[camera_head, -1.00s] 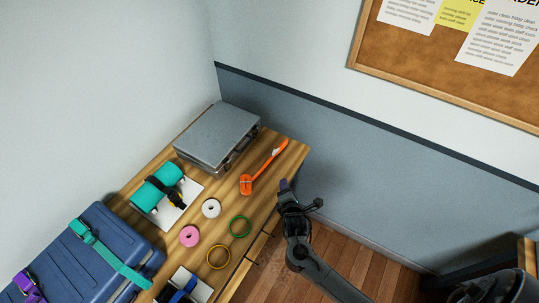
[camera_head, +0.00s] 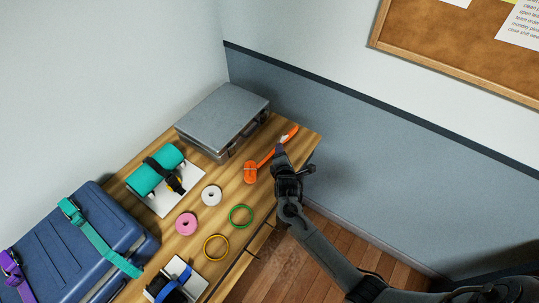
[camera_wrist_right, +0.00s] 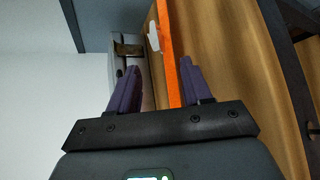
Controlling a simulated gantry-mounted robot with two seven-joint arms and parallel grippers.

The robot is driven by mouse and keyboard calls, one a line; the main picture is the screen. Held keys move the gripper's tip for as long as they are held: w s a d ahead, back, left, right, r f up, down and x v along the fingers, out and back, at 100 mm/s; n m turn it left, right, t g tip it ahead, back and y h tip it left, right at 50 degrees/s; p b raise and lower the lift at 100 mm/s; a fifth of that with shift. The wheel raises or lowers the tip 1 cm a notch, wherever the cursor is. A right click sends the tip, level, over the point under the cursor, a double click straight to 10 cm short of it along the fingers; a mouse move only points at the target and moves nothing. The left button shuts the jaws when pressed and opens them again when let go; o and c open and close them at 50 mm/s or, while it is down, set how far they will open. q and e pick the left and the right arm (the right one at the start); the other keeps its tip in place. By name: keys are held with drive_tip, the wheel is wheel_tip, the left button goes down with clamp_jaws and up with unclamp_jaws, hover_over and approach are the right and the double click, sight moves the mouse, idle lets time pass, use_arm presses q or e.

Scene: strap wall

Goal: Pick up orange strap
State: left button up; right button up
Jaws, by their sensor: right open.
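The orange strap (camera_head: 251,172) lies on the wooden table near its right edge, its rolled end nearest and its tail running to the back right. My right gripper (camera_head: 280,152) is over the table edge beside the strap and hides part of its tail in the head view. In the right wrist view the orange strap (camera_wrist_right: 186,80) runs as a narrow band close to one finger of my right gripper (camera_wrist_right: 160,88), which is open. I cannot tell whether the strap lies fully between the fingers. My left gripper is not in view.
A grey case (camera_head: 222,118) stands at the back of the table (camera_head: 231,190). A white tape roll (camera_head: 211,196), a pink roll (camera_head: 186,224), a green ring (camera_head: 241,216) and a yellow ring (camera_head: 216,248) lie nearby. A blue suitcase (camera_head: 84,247) is at the left.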

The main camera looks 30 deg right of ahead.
sight(273, 150)
drive_tip(key=shift+b+x, duration=0.6)
drive_tip(key=shift+x, duration=2)
drive_tip(key=shift+s+f, duration=0.1)
drive_tip(key=c, duration=0.8)
drive_tip(key=shift+c, duration=0.2)
